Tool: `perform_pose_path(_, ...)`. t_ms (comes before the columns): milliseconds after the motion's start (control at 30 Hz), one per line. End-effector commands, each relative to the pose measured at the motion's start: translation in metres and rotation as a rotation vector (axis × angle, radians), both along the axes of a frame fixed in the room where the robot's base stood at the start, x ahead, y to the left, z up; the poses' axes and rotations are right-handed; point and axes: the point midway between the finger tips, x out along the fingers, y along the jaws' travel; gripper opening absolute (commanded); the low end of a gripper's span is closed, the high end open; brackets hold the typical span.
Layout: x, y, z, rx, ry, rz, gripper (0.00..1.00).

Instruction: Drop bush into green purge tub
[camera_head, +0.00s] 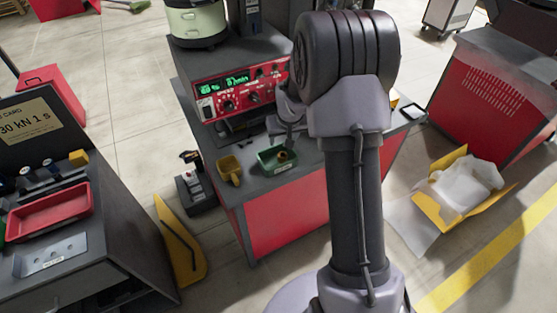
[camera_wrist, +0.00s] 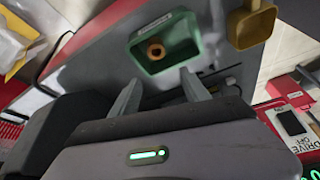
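The green tub (camera_head: 272,168) stands on the grey bench top below my arm; it also shows at the top of the wrist view (camera_wrist: 189,30). The bush (camera_wrist: 156,51), a small copper-brown ring, lies inside the tub on its floor; it shows small in the head view (camera_head: 282,155). My gripper (camera_wrist: 160,90) is open, with its two fingers spread apart and nothing between them. It is above the tub's near side in the wrist view, apart from the bush. In the head view my gripper is partly hidden behind my arm.
A yellow scoop-like container (camera_head: 230,168) sits left of the tub, also in the wrist view (camera_wrist: 254,28). A red control panel (camera_head: 240,92) stands behind the tub. A red tray (camera_head: 48,212) lies on the left bench. A yellow box (camera_head: 458,190) is on the floor at right.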

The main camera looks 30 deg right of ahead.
Motion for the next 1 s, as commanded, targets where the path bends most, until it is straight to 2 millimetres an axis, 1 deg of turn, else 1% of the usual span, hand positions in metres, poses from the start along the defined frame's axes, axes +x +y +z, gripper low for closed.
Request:
perform_pose_path(233,0.0,0.0,0.0,0.0,0.0,0.0,0.54)
perform_pose_path(333,-0.002,0.0,0.009,0.0,-0.002,0.0,0.54)
perform_pose_path(367,-0.004,0.001,0.015,0.0,-0.002,0.0,0.54)
perform_pose_path(433,-0.011,0.002,0.033,0.0,-0.002,-0.001,0.54)
perform_pose_path(600,-0.033,0.007,0.089,-0.001,-0.004,-0.001,0.54)
perform_pose_path(733,-0.048,0.011,0.126,-0.002,-0.004,0.0,0.54)
perform_pose_path(800,-0.055,0.012,0.14,-0.001,-0.003,0.0,0.54)
perform_pose_path(900,-0.061,0.014,0.154,0.0,-0.002,0.0,0.54)
perform_pose_path(1000,-0.064,0.015,0.16,0.0,-0.001,0.0,0.54)
